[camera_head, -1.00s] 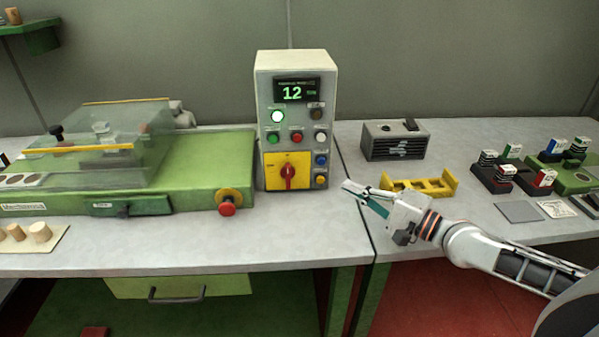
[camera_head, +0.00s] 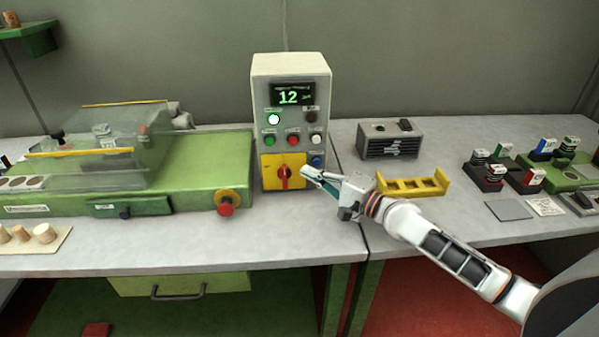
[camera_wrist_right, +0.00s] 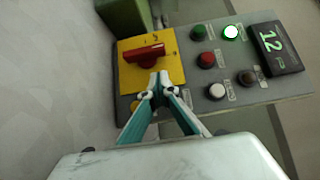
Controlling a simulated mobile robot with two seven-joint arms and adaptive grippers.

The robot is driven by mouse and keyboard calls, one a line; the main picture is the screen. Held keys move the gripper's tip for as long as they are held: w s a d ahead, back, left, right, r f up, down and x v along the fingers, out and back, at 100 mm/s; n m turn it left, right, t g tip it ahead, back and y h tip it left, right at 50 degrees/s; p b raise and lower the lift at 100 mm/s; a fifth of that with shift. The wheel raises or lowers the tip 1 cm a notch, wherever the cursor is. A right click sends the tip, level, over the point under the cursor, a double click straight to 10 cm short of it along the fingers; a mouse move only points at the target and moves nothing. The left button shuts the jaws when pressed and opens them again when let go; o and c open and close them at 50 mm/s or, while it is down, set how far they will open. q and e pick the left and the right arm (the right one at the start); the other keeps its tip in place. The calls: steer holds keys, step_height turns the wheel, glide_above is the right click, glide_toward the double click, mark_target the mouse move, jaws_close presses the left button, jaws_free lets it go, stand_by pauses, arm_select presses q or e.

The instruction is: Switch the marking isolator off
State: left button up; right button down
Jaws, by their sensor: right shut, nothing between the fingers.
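The marking isolator is a red rotary handle (camera_head: 285,175) on a yellow plate (camera_head: 269,162), low on the front of the grey control box (camera_head: 290,72). In the head view the handle stands upright. It also shows in the right wrist view as a red bar (camera_wrist_right: 144,53) on the yellow plate. My right gripper (camera_head: 304,173) is shut and empty, its tips just right of the handle. In the right wrist view the closed fingertips (camera_wrist_right: 159,78) lie just beside the handle, over the plate's edge; whether they touch is unclear. My left gripper is not in view.
A green machine (camera_head: 200,165) with a red stop button (camera_head: 225,209) stands left. A yellow rack (camera_head: 412,187) and grey block (camera_head: 390,140) sit right.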

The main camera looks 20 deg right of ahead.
mark_target(285, 176)
steer(key=shift+w+a+r+p, duration=0.1)
steer(key=shift+a+p, duration=0.1)
steer(key=shift+a, duration=0.25)
steer(key=shift+w+a+r+p, duration=0.1)
steer(key=shift+a+p, duration=0.1)
steer(key=shift+a, duration=0.25)
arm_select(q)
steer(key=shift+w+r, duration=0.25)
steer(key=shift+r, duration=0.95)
arm_select(e)
steer(key=shift+w+a+f, duration=0.1)
steer(key=shift+a+f, duration=0.05)
steer(key=shift+a, duration=0.45)
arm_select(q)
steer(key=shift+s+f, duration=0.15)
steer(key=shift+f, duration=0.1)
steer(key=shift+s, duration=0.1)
arm_select(e)
steer(key=shift+w, duration=0.1)
